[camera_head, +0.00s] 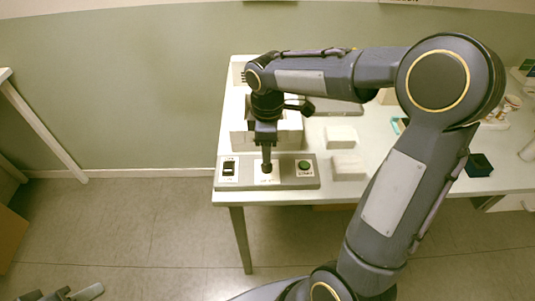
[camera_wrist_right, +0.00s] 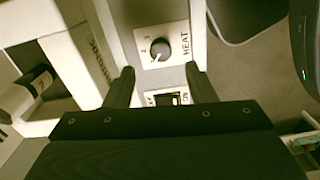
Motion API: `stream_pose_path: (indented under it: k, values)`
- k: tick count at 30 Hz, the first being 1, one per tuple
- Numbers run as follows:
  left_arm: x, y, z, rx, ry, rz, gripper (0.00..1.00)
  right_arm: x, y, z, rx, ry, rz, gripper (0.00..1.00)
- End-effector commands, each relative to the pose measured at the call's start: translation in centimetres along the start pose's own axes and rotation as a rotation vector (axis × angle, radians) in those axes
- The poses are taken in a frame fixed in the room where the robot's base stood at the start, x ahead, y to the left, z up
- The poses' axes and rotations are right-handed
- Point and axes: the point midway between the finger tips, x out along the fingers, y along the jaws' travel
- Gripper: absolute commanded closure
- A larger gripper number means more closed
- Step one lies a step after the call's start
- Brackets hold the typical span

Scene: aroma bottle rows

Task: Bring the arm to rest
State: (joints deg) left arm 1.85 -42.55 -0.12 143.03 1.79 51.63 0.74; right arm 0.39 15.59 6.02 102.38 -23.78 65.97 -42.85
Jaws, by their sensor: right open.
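My right arm reaches across the head view from the bottom right, and its right gripper (camera_head: 266,168) points down over the middle of a grey control panel (camera_head: 243,182) at the table's front left. In the right wrist view the open fingers of the right gripper (camera_wrist_right: 160,70) stand apart on either side of a round dark dial (camera_wrist_right: 160,49) marked HEAT. Nothing shows held between them. A grey part of what looks like my left gripper (camera_head: 65,295) shows at the bottom left edge; its jaws are unclear.
The panel also has a black rocker switch (camera_head: 229,168) and a green button (camera_head: 304,166). A white open box (camera_head: 290,137) stands just behind the panel. White blocks (camera_head: 347,168) sit to its right, and a dark box (camera_head: 479,165) is further right.

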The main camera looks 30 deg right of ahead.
Motion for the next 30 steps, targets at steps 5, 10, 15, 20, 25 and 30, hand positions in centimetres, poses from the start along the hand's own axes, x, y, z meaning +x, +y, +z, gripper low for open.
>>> stream_pose_path:
  k: [5,10,15,20,25,30]
  values:
    - [0.0,0.0,0.0,0.000,0.000,0.000,0.64,-1.1,0.0,0.0,-0.001,0.001,0.001,0.50]
    - [0.0,0.0,0.0,0.000,0.000,0.000,0.64,-1.1,0.0,0.0,-0.001,0.000,0.000,0.50]
    - [0.0,0.0,0.0,0.000,0.000,0.000,0.64,-1.1,0.0,0.0,-0.001,0.000,0.000,0.50]
    - [0.0,0.0,0.0,0.000,0.000,0.000,0.64,-1.2,-0.2,0.1,0.008,0.004,0.001,0.50]
    - [0.0,0.0,0.0,0.000,0.000,0.000,0.64,-3.0,-2.5,2.0,0.160,0.077,0.021,0.50]
    - [0.0,0.0,0.0,0.000,0.000,0.000,0.64,-4.9,-8.0,5.1,0.496,0.247,0.028,0.50]
